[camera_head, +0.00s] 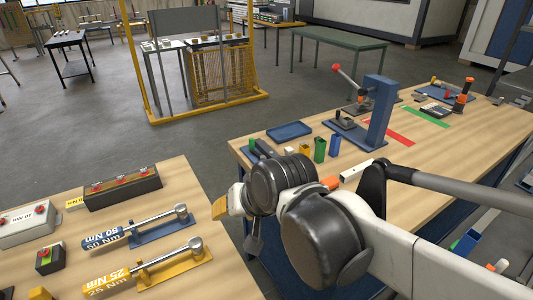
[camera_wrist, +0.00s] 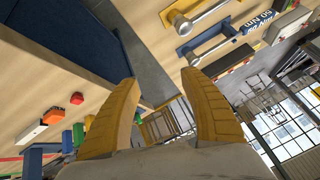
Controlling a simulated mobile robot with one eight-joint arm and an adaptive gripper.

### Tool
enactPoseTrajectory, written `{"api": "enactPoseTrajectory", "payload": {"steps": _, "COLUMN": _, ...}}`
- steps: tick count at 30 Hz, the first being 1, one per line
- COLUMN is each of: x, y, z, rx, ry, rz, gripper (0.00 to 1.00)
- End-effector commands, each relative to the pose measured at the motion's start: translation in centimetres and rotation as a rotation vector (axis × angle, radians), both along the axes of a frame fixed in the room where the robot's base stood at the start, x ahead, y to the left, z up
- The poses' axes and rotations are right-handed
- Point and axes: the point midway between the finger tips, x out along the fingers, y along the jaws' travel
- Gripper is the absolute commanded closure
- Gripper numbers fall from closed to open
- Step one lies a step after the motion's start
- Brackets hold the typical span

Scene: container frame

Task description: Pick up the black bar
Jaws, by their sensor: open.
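My gripper (camera_wrist: 158,80) has two yellow fingers spread wide apart with nothing between them in the wrist view. In the head view its yellow tip (camera_head: 228,204) is above the gap between the two wooden tables. A dark, bar-like piece (camera_head: 265,149) lies at the left end of the right table, partly hidden behind my arm; I cannot tell for sure that it is the black bar. A long dark box with red knobs (camera_head: 122,188) sits on the left table, apart from my gripper.
Blue (camera_head: 320,149) and green (camera_head: 334,146) blocks, a blue tray (camera_head: 289,131) and a blue press stand (camera_head: 375,115) are on the right table. Two torque wrenches, the blue-handled one (camera_head: 140,229) and yellow-handled one (camera_head: 143,272), lie on the left table. Grey floor separates the tables.

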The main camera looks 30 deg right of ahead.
Motion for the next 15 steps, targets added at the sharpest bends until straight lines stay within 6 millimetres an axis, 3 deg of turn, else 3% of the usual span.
{"api": "enactPoseTrajectory", "payload": {"steps": 8, "x": 5.8, "y": -3.0, "z": -0.4, "rx": 0.344, "ry": -0.029, "rz": -0.367, "gripper": 0.48}}
{"api": "enactPoseTrajectory", "payload": {"steps": 15, "x": 12.9, "y": -9.7, "z": -2.3, "rx": 0.855, "ry": -0.077, "rz": -0.859, "gripper": 0.48}}
